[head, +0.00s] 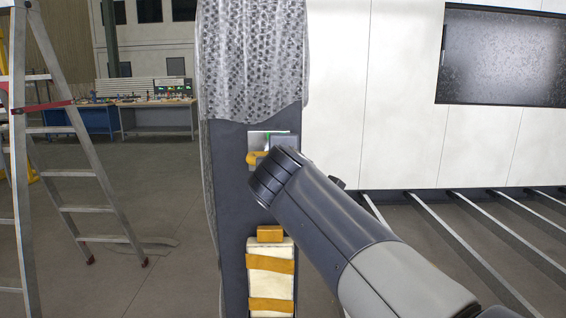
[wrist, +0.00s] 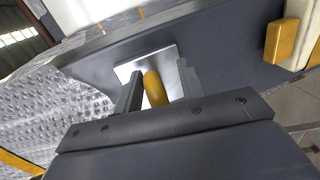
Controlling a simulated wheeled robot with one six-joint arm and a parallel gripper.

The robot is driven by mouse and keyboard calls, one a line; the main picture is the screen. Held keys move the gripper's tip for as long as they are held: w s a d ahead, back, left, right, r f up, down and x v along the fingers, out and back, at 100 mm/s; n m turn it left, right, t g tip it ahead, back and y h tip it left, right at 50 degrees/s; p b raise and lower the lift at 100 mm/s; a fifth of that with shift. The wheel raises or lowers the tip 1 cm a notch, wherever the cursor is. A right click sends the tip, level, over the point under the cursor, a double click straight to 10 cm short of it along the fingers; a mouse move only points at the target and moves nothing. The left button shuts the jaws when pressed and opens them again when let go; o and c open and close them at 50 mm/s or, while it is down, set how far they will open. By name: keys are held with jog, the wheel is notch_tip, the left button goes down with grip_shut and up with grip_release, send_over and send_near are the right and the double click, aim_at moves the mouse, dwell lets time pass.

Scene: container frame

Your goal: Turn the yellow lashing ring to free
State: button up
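The yellow lashing ring (head: 254,158) sits on a bright metal plate (head: 257,139) on the dark grey post in the head view. My arm partly covers the ring and plate there. In the wrist view the yellow ring (wrist: 153,88) shows end-on as a rounded bar between the two dark fingers of my gripper (wrist: 158,80). The left finger is close beside the ring; whether they touch is unclear. A gap with bright plate (wrist: 172,68) shows between the ring and the right finger. My gripper is open around the ring. The ring's far part is hidden.
Bubble-wrap-like sheeting (head: 250,60) covers the post above the plate. A cream pad with yellow straps (head: 270,280) is on the post below. A stepladder (head: 85,165) stands at left; metal rails (head: 480,260) lie at right.

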jog(key=shift+r, duration=0.1)
jog(key=b+v, duration=0.1)
jog(key=v, duration=0.9)
jog(key=shift+s+b, duration=0.3)
jog(key=shift+s, duration=0.1)
jog(key=p+x, duration=0.1)
jog(key=x, duration=1)
jog(key=shift+r+p, duration=0.15)
jog(key=shift+p, duration=0.2)
jog(key=shift+s, duration=0.1)
jog(key=shift+s, duration=0.1)
